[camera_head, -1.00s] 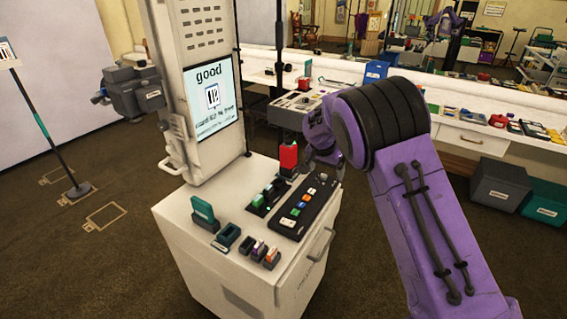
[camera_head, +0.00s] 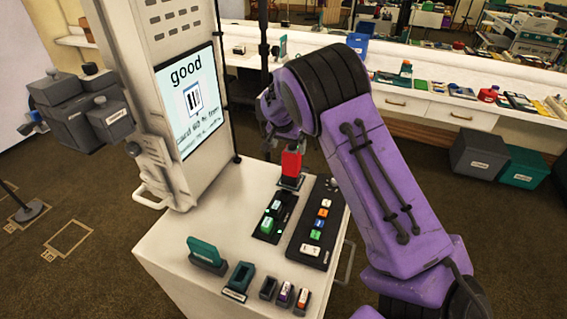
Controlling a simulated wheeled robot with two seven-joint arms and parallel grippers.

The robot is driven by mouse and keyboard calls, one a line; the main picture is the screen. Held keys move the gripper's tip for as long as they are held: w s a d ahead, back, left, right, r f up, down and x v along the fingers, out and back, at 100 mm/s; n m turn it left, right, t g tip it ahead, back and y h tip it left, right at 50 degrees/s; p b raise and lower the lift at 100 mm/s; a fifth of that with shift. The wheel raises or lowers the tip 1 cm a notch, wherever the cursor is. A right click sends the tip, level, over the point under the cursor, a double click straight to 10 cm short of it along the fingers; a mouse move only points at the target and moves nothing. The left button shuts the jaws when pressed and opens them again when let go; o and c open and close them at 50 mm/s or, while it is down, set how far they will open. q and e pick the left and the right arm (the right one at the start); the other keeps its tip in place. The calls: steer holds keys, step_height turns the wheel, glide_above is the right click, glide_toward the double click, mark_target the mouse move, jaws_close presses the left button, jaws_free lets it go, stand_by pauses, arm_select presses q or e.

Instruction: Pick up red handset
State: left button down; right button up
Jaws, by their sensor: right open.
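The red handset (camera_head: 291,164) stands upright in a dark cradle at the back right of the white cart top (camera_head: 165,252). My right arm, purple with dark bands, comes in from the lower right and bends down over the cart. My right gripper (camera_head: 284,138) is small and dark, just above the handset in the picture, open and with nothing in it. Its fingers are partly hidden by the wrist, and I cannot tell whether they touch the handset. My left gripper is not in view.
A dark button panel (camera_head: 318,224) and a smaller control box (camera_head: 272,219) sit in front of the handset. A teal card holder (camera_head: 205,252) and small holders line the cart's front. A screen reading "good" (camera_head: 185,95) rises at the left. The cart's left corner is bare.

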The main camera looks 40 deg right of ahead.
mark_target(290, 150)
steer(key=f, duration=0.1)
steer(key=d+f+p, duration=0.1)
steer(key=shift+s+d+f, duration=0.3)
steer(key=shift+s, duration=0.05)
steer(key=f, duration=0.1)
steer(key=w+d+f+p, duration=0.1)
steer(key=w+f, duration=0.1)
steer(key=f, duration=0.1)
steer(key=shift+w+d+f, duration=0.1)
steer(key=shift+w+d, duration=0.1)
steer(key=shift+d, duration=0.1)
steer(key=shift+d+f, duration=0.15)
steer(key=shift+f, duration=0.1)
steer(key=shift+s+r, duration=0.15)
steer(key=shift+s, duration=0.1)
steer(key=shift+w, duration=0.1)
jaws_close()
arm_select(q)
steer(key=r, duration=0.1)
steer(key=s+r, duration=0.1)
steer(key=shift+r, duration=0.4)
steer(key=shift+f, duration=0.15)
